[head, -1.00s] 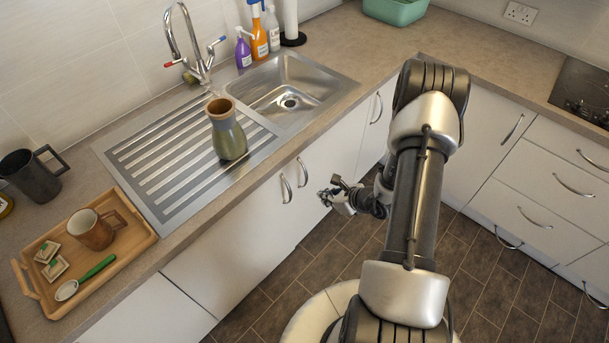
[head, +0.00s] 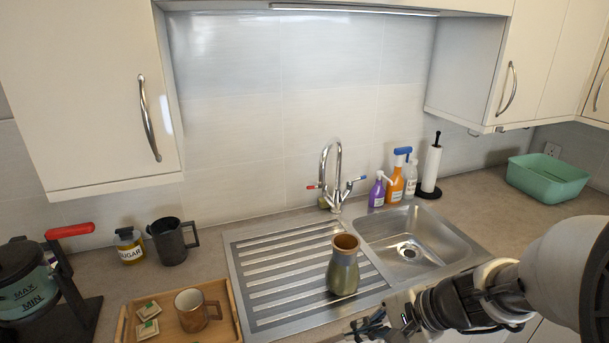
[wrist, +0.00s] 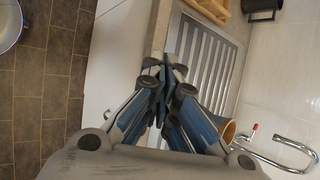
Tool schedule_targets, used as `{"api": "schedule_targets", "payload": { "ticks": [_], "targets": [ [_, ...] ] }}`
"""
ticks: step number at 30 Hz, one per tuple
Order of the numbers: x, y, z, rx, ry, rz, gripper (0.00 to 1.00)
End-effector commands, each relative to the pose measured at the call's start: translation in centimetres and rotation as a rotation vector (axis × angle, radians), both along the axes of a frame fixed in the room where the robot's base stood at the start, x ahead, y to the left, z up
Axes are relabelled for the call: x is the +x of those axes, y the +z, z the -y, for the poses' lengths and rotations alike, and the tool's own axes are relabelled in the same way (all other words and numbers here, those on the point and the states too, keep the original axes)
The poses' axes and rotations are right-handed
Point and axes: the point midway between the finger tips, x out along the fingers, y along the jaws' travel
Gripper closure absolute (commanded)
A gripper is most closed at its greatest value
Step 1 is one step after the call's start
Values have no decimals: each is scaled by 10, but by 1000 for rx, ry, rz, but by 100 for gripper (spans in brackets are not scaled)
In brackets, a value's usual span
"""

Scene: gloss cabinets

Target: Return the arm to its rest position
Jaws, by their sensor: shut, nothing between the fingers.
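My gripper (head: 362,331) is at the lower right of the head view, in front of the counter edge by the sink. In the wrist view my gripper (wrist: 163,72) has its fingers together with nothing between them. A green-brown vase (head: 343,270) stands upright on the ribbed drainer, just beyond my gripper and apart from it as far as I can tell. The vase's rim (wrist: 229,131) also shows in the wrist view, partly hidden behind a finger.
The sink unit (head: 240,270) has a tall tap (head: 337,165). Spray bottles (head: 396,178) and a paper roll (head: 431,168) stand behind it. A wooden tray (head: 232,310) holds a brown mug (head: 192,311). Upper cabinets (head: 85,90) overhang the counter. A green basin (head: 548,176) is at right.

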Motion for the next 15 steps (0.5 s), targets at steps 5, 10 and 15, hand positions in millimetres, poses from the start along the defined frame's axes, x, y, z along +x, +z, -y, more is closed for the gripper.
{"api": "schedule_targets", "payload": {
  "ticks": [5, 10, 15],
  "targets": [
    [-64, 41, -21, -259, 342, 129, 100],
    [-117, 64, -12, -537, 613, 243, 100],
    [-151, 80, 11, -789, 792, 335, 100]
  ]
}}
